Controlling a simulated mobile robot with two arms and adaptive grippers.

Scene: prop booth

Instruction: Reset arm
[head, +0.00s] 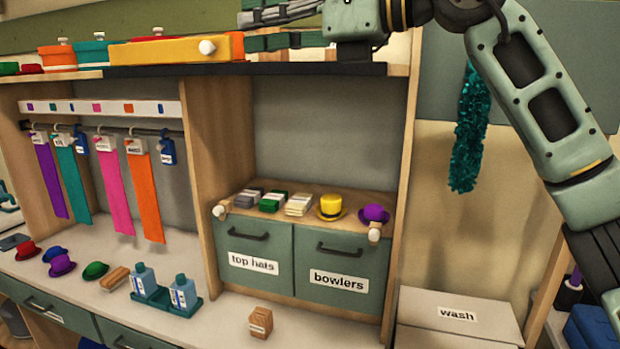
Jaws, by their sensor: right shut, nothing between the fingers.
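My right arm comes in from the right edge and bends at the top of the head view. My right gripper (262,15) is at the top edge, shut and empty, partly cut off by the frame. It shows in front of the upper shelf, near the boxes there; I cannot tell how far apart they are. My left gripper is not in view.
An orange-yellow box (168,51) and other boxes stand on the upper shelf (330,68). Ribbons hang from a rail at left. Small hats, bottles in a green tray (168,304) and a wooden block (261,322) are on the counter. A wash box (458,315) stands at right.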

